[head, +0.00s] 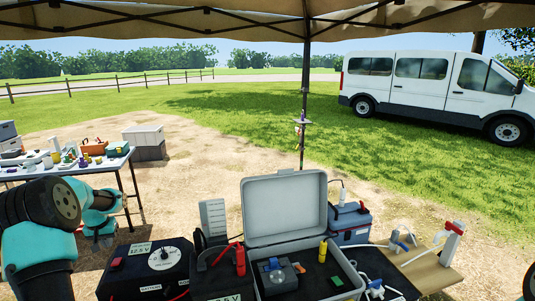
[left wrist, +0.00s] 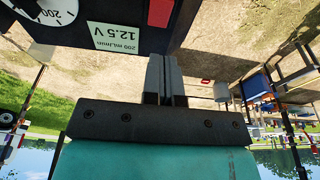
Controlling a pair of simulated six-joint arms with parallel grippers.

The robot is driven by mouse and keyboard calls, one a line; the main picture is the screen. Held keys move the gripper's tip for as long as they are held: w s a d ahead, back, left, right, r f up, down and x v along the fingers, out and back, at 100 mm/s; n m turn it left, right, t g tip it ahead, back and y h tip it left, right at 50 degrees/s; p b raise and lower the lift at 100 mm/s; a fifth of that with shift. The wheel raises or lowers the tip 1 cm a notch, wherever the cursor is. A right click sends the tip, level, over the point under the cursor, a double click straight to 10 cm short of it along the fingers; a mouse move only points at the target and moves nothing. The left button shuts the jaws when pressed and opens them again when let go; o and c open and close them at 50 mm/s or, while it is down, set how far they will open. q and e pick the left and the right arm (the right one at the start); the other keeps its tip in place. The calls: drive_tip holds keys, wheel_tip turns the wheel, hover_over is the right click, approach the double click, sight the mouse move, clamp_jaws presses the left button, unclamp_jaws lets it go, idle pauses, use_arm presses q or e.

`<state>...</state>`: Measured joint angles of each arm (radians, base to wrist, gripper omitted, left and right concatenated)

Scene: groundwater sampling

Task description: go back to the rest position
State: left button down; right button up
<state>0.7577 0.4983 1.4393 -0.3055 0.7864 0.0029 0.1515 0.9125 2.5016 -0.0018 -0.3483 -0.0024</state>
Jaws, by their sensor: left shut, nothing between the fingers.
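My left arm, teal and dark, reaches in at the left of the head view. Its gripper end (head: 103,240) is partly hidden and small there, left of the black control box (head: 125,279). In the left wrist view, my left gripper (left wrist: 165,62) shows its two grey fingers side by side, shut and holding nothing. The black control box (left wrist: 110,38) appears there upside down, with a white dial and a 12.5 V label, close to the fingertips. I cannot tell whether they touch it. My right gripper is out of view.
An open grey case (head: 284,205) with tools stands right of the control box. Farther right are a blue-grey box (head: 350,225) and a wooden board (head: 425,268) with fittings. A cluttered side table (head: 125,160) stands behind my left arm. Bare ground lies beyond.

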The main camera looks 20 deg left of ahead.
use_arm(q)
drive_tip(key=r, duration=0.4)
drive_tip(key=shift+s+d+r, duration=0.2)
drive_tip(key=shift+s+d, duration=0.05)
drive_tip(key=shift+s, duration=0.1)
